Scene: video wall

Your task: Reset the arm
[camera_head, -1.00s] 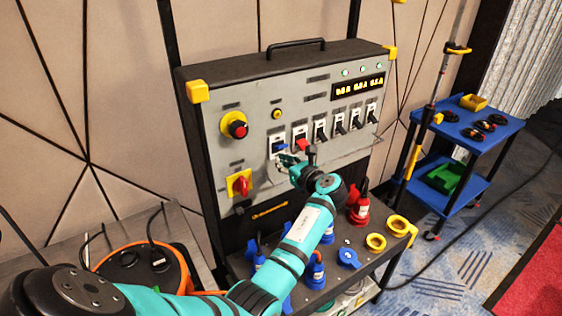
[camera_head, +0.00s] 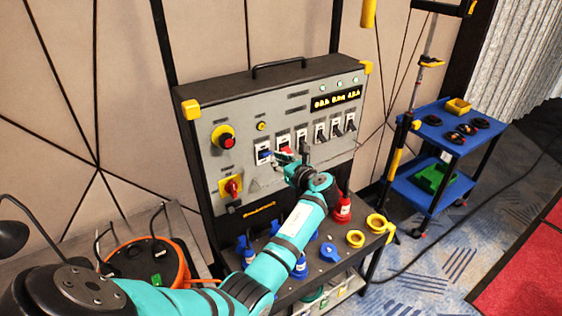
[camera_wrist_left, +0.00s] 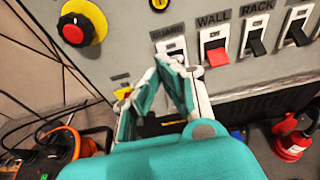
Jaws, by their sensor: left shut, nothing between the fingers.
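My left arm (camera_head: 290,240) reaches from the lower left up to a grey control panel (camera_head: 240,150) with a black case. My left gripper (camera_head: 280,158) is in front of the panel, just below the row of switches, and is shut and empty. In the left wrist view the shut gripper (camera_wrist_left: 168,75) overlaps the lower part of the switch labelled GUARD (camera_wrist_left: 172,46). The red WALL switch (camera_wrist_left: 217,55) and the black RACK switch (camera_wrist_left: 256,45) are to its right. Whether the fingers touch the panel I cannot tell. My right gripper is not in view.
A red knob on yellow (camera_head: 226,140) and a red rotary switch (camera_head: 231,187) are on the panel's left. Below, a shelf holds blue and red plugs (camera_head: 342,209) and yellow rings (camera_head: 376,223). An orange reel (camera_head: 150,262) is at left, a blue cart (camera_head: 438,150) at right.

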